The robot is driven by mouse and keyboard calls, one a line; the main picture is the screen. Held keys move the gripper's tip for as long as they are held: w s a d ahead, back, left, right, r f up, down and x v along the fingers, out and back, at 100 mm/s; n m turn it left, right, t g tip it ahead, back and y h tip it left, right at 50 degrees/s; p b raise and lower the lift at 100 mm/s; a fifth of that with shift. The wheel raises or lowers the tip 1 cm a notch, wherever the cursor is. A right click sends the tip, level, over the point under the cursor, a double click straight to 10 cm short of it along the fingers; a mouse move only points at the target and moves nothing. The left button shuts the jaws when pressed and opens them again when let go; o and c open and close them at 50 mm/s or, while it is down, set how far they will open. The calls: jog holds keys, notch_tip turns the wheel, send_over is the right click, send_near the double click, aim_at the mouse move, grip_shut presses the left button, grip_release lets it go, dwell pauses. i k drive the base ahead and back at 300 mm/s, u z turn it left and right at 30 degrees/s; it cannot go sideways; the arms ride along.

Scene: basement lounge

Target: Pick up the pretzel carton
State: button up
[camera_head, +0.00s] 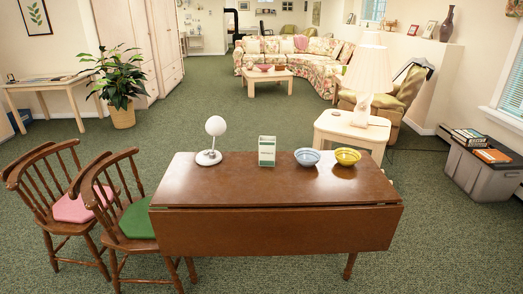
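A small upright carton (267,151), green and white with a line of lettering too small to read, stands near the back edge of the brown drop-leaf table (240,187). It may be the pretzel carton; I cannot read its label. It stands apart from the white round-headed lamp or mirror (209,157) on its left and the blue bowl (307,157) on its right. My gripper is not in this view.
A yellow bowl (347,156) sits right of the blue one. Two wooden chairs (108,192) stand at the table's left end. A side table (351,129) with a lamp (369,75) stands behind its right end. The table's front half is bare. Green carpet is open beyond.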

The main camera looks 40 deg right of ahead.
aim_at(267, 145)
jog(key=u, duration=0.05)
jog(key=i, duration=1)
jog(key=u, duration=0.35)
